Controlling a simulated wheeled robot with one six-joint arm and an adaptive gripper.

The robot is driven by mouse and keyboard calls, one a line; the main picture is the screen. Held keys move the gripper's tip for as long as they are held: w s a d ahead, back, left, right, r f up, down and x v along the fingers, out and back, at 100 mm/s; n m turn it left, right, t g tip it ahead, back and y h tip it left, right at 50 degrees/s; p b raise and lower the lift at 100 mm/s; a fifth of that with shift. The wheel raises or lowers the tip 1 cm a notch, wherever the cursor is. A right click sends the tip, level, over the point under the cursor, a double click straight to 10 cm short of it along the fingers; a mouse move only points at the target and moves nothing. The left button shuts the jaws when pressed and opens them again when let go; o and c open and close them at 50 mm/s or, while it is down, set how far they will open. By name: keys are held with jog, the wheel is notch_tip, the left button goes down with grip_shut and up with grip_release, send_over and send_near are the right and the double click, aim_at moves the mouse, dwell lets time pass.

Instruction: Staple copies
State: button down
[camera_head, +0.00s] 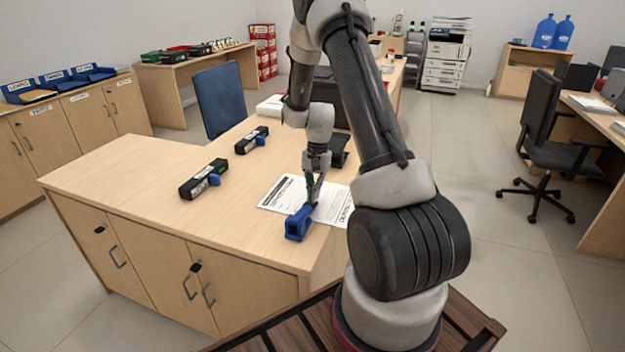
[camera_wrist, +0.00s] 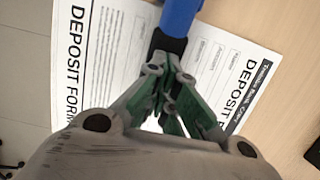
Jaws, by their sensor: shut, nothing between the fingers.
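A blue stapler (camera_head: 297,224) stands on the wooden counter near its front right edge; its blue body also shows at the top of the wrist view (camera_wrist: 181,14). Printed deposit forms (camera_head: 283,192) lie flat on the counter just behind and beside it. In the wrist view, form pages show on both sides of my fingers (camera_wrist: 108,70). My gripper (camera_head: 313,203) points down, shut and empty, with its tips at the stapler's rear end. I cannot tell whether they touch it. The fingers and arm hide part of the stapler and the forms.
A blue chair (camera_head: 220,98) stands behind. The counter's front left (camera_head: 120,180) is clear.

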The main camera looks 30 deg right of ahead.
jog(key=shift+s+f, duration=0.15)
jog(key=shift+f, duration=0.05)
jog(key=v, duration=1.4)
jog(key=shift+w+d, duration=0.35)
jog(key=shift+w, duration=0.05)
jog(key=s+a+r+n+t, duration=0.2)
jog(key=s+r, duration=0.4)
jog(key=s, duration=0.3)
jog(key=s+a+r+n+t+h, duration=0.1)
jog(key=s+a+r+n, duration=0.3)
jog(key=s, duration=0.5)
jog(key=s+a+r+n+t+h, duration=0.1)
jog(key=s+a+r+n+t, duration=0.2)
jog(key=s+r, duration=0.5)
jog(key=shift+s+a+r+n, duration=0.35)
jog(key=shift+s+a+n, duration=0.25)
jog(key=shift+s+n, duration=0.1)
